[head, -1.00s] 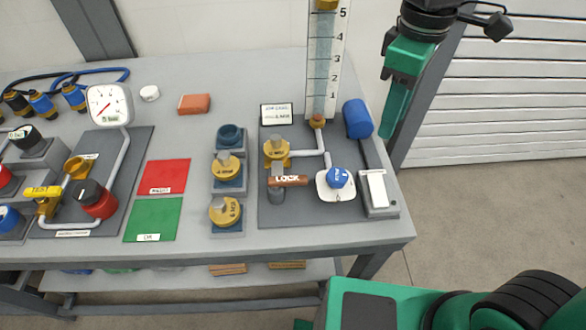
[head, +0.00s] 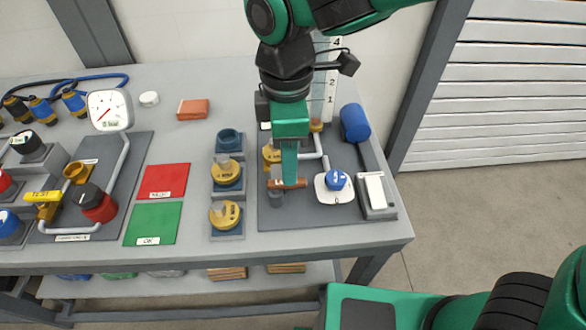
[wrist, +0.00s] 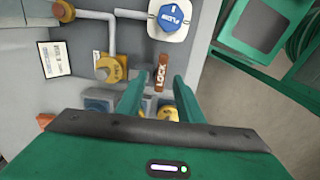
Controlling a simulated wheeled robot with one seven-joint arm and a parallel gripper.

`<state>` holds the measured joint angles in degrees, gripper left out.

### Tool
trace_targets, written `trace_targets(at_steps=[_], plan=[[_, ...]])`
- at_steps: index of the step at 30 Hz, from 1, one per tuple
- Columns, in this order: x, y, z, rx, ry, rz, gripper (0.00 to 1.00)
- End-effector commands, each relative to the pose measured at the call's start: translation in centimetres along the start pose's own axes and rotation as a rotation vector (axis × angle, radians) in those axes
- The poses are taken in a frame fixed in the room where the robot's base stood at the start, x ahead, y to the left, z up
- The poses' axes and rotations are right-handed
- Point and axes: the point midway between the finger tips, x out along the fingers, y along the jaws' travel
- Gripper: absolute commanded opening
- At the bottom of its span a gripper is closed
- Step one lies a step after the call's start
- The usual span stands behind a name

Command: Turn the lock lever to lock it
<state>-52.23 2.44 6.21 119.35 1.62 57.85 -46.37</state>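The lock lever (head: 275,184) is a short brown bar marked LOCK on a grey post, at the front of the right-hand grey plate. In the head view it lies crosswise and my gripper (head: 289,177) hides its middle. In the wrist view the lever (wrist: 161,72) points away from me, with its near end between my gripper's fingertips (wrist: 158,80). The fingers stand apart with a gap on each side of the lever. My gripper is open, pointing down at the lever. I cannot tell how far above it the fingertips are.
A blue knob on a white plate (head: 325,194) stands just right of the lever. A yellow knob (wrist: 111,69) and grey pipe are close behind it. A blue cylinder (head: 355,123) and a white rocker switch (head: 374,189) are further right. Front of the grey plate (head: 300,219) is clear.

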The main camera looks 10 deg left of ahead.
Motion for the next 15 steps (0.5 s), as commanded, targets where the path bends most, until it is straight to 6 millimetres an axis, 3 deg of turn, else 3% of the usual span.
trace_targets(at_steps=[6,15], plan=[[3.0,-0.1,0.0,0.0,-0.001,-0.001,0.34],[4.0,0.0,0.0,0.001,0.0,0.001,0.34]])
